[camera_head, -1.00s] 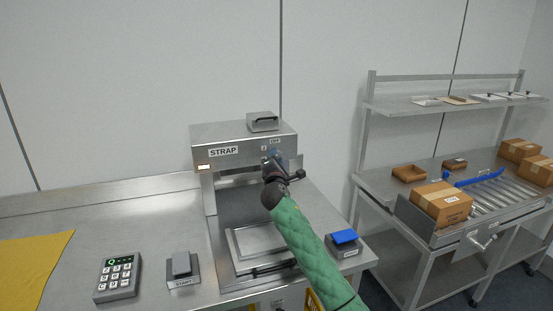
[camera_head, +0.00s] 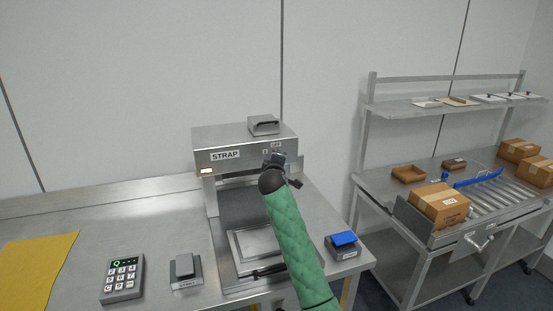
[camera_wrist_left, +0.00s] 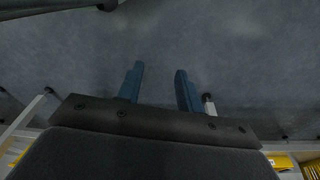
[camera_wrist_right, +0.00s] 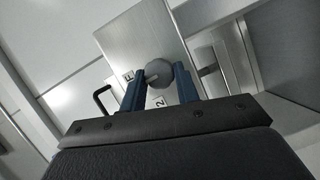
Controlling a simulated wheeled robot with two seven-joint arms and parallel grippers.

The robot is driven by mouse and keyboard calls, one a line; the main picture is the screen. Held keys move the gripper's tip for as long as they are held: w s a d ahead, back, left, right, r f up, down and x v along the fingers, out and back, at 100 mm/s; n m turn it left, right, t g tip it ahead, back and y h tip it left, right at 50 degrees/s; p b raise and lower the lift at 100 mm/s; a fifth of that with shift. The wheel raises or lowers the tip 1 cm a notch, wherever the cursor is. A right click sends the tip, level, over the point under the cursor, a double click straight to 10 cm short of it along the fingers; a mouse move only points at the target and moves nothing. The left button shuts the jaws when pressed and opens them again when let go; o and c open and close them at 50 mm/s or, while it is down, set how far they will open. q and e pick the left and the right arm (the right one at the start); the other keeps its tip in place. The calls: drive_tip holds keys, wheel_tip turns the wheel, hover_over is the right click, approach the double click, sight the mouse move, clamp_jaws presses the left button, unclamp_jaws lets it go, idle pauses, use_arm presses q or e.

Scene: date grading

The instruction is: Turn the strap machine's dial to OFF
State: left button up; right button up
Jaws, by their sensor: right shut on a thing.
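The strap machine (camera_head: 235,140) stands on the steel bench, with a STRAP label on its front and a lit lamp at the left of it. Its dial (camera_wrist_right: 159,72) is a round grey knob with a pale pointer line, seen in the right wrist view. My right gripper (camera_wrist_right: 160,82) is shut on the dial, one blue finger on each side. In the head view my right gripper (camera_head: 274,160) and green-sleeved arm hide the dial. My left gripper (camera_wrist_left: 160,82) is open and empty, with floor below it in the left wrist view.
A keypad (camera_head: 122,277), a grey switch block (camera_head: 185,269) and a blue-topped block (camera_head: 343,242) sit on the bench. A lidded handle piece (camera_head: 264,124) is on the machine's top. A roller table with cartons (camera_head: 440,203) stands at right.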

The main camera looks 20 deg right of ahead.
use_arm(q)
drive_tip(key=shift+s+a+f, duration=0.15)
drive_tip(key=shift+f, duration=0.4)
use_arm(e)
drive_tip(key=shift+m, duration=0.4)
drive_tip(key=o, duration=1)
drive_tip(key=shift+d, duration=0.15)
use_arm(q)
wheel_tip(320, 180, up, 7)
drive_tip(key=w+d+b, duration=0.1)
drive_tip(key=b, duration=0.1)
drive_tip(key=shift+w+d+f+g, duration=0.15)
drive_tip(key=shift+d+g, duration=0.15)
drive_tip(key=shift+d, duration=0.1)
use_arm(e)
drive_tip(key=shift+v, duration=3.9)
